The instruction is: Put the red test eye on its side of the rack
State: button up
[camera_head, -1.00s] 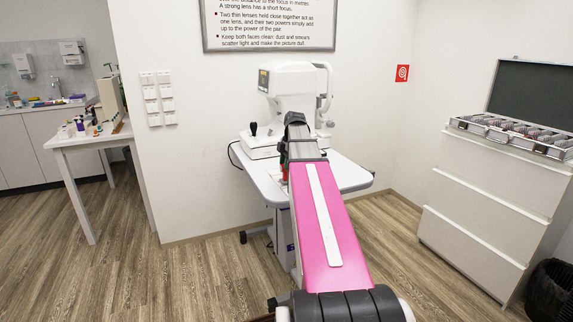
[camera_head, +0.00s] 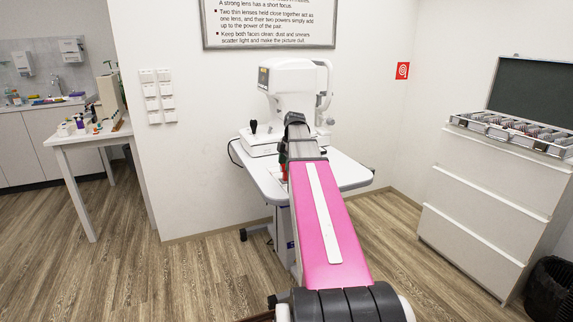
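My pink arm reaches forward over the white instrument table (camera_head: 345,172), and its grey wrist end is in front of the white eye-test machine (camera_head: 292,82). My wrist hides most of what is beyond it, and I cannot make out my gripper's fingers or whether they hold anything. A small red patch (camera_head: 284,172) with a dark green part (camera_head: 283,156) above it shows at the left edge of my wrist, over the table. I cannot tell whether the red patch is the test eye or part of the rack. No rack can be clearly made out.
A side table (camera_head: 85,137) with small bottles stands at the left, before a sink counter (camera_head: 45,106). A white drawer cabinet (camera_head: 487,195) with an open lens case (camera_head: 515,133) is at the right, beside a black bin (camera_head: 550,288). The floor at the left is clear.

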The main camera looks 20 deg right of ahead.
jog(key=shift+r, duration=0.1)
notch_tip(320, 180, up, 10)
jog(key=d, duration=0.2)
jog(key=shift+r, duration=0.25)
